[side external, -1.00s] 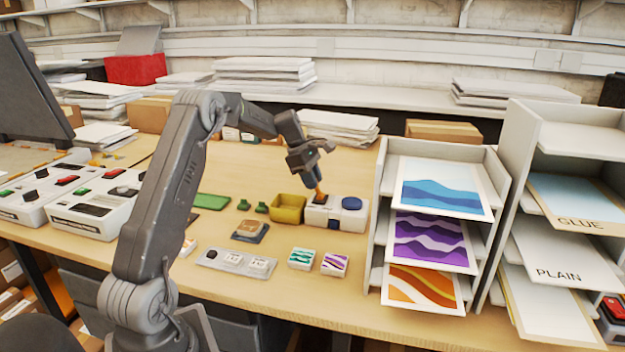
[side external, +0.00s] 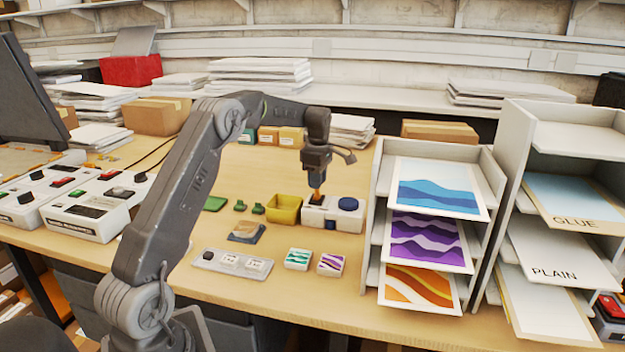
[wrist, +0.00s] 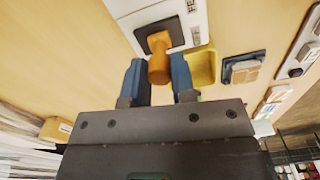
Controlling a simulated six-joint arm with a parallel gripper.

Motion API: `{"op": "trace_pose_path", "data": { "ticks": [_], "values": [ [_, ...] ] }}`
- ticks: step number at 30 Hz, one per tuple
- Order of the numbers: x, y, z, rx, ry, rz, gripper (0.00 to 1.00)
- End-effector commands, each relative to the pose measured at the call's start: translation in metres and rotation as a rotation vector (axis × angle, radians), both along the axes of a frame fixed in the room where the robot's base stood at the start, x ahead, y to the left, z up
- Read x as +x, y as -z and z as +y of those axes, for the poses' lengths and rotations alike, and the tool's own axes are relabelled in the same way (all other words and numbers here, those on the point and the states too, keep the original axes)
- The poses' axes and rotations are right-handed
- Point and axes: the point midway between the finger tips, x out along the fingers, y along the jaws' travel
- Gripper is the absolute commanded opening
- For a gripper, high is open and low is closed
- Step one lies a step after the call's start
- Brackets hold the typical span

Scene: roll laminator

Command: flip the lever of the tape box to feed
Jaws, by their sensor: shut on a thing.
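The tape box (side external: 345,220) is a white box with a round blue knob on top, standing to the left of the picture rack. Its orange lever (wrist: 158,48) rises from a dark square plate on the box, seen in the wrist view. My gripper (side external: 317,187) points straight down over the left part of the box. In the wrist view its two blue fingers stand on either side of the lever, and it is shut on the lever. The fingers partly hide the lever in the side view. I cannot read any feed mark on the box.
A yellow bin (side external: 284,210) stands close to the left of the tape box. The paper rack (side external: 376,210) stands close on its right. Two patterned tiles (side external: 298,259) and a grey button panel (side external: 232,264) lie in front. Bare table lies behind the bin.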

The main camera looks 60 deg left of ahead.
Motion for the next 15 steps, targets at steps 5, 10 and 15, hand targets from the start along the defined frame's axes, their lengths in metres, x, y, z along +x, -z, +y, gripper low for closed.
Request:
{"op": "trace_pose_path", "data": {
  "ticks": [5, 10, 15],
  "values": [
    [0.008, 0.0, -0.007, 0.109, 0.004, 0.104, 0.0],
    [0.012, 0.002, -0.012, 0.194, 0.001, 0.189, 0.0],
    [0.016, 0.003, -0.015, 0.254, 0.001, 0.251, 0.0]
  ]
}}
